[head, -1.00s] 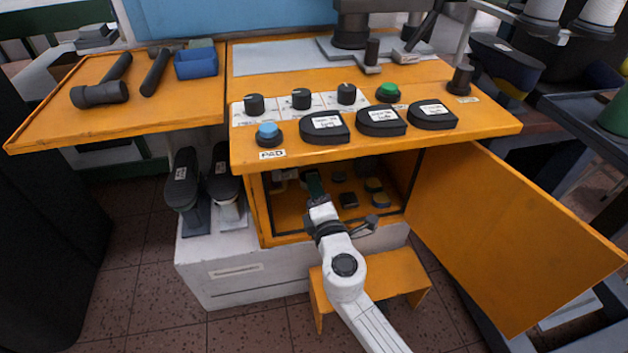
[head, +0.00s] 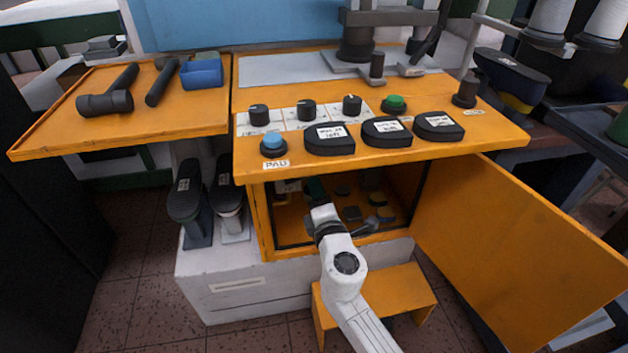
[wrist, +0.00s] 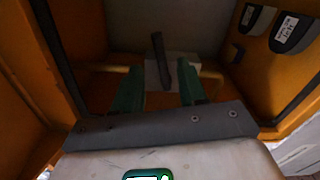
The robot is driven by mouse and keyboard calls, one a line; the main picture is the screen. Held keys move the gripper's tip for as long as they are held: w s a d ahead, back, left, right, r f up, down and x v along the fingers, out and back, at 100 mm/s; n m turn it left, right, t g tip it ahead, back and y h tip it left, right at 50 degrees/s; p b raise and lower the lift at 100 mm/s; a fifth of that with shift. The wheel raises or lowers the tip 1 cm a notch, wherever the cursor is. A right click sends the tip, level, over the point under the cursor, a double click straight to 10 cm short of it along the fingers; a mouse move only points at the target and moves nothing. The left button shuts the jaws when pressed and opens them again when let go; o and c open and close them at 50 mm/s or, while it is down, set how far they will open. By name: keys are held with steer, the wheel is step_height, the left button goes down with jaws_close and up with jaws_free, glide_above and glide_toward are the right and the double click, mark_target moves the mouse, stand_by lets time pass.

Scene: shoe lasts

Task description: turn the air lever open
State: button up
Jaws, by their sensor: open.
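The air lever (wrist: 159,56) is a dark bar standing nearly upright in the wrist view. It is in front of a pale grey block (wrist: 180,71) with a yellow pipe (wrist: 211,74) running out to the sides, at the back of the orange cabinet. My gripper (wrist: 160,90) is open, with its green fingers apart and the lever's lower end seen between them. I cannot tell if either finger touches it. In the head view my gripper (head: 315,187) reaches into the open cabinet (head: 262,215); the lever is not clear there.
The cabinet door (head: 520,235) stands open at the right. The orange bench top (head: 390,150) with knobs and black pads overhangs the opening. Inside, dark labelled pieces (wrist: 293,33) sit at the right of the wrist view. A small orange step (head: 390,290) stands below.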

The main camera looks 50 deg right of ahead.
steer(key=shift+x, duration=2.55)
steer(key=shift+c, duration=0.3)
jaws_close()
